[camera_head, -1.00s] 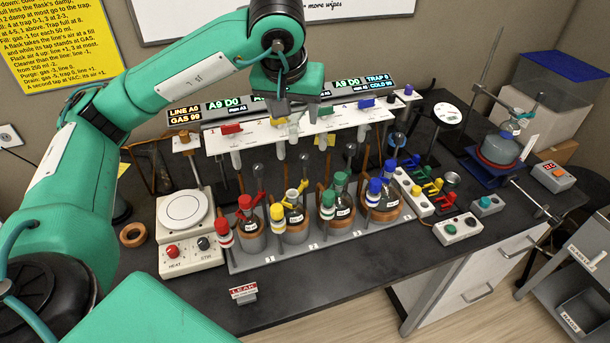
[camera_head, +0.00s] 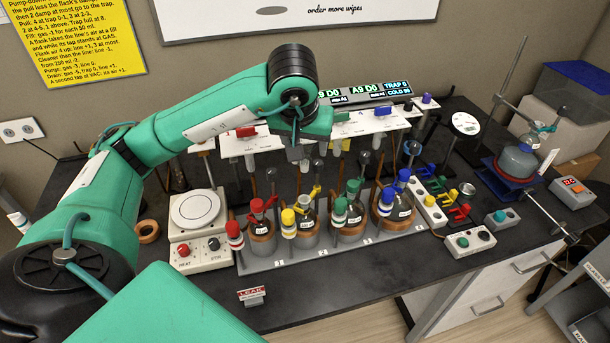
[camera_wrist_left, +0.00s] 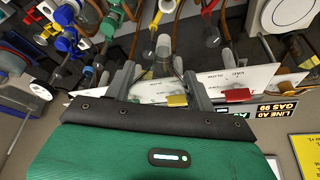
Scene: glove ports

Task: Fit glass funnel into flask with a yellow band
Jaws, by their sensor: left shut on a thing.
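The flask with a yellow band (camera_head: 308,222) stands upright in the rack, second from the left, with a yellow clip at its neck. In the left wrist view a yellow clip (camera_wrist_left: 164,8) shows at the top. My left gripper (camera_head: 298,152) is above and behind this flask, in front of the white manifold. It is shut on the clear glass funnel (camera_wrist_left: 163,60), which shows between the two grey fingers in the left wrist view. The funnel is apart from the flask. In the head view it is small and hard to make out. My right gripper is not in view.
Flasks with red (camera_head: 262,222), green (camera_head: 352,212) and blue (camera_head: 400,206) bands stand close on either side. The manifold (camera_head: 238,146) with coloured taps and hanging glass tubes is behind. A hotplate (camera_head: 195,208) stands left. The bench front is mostly clear.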

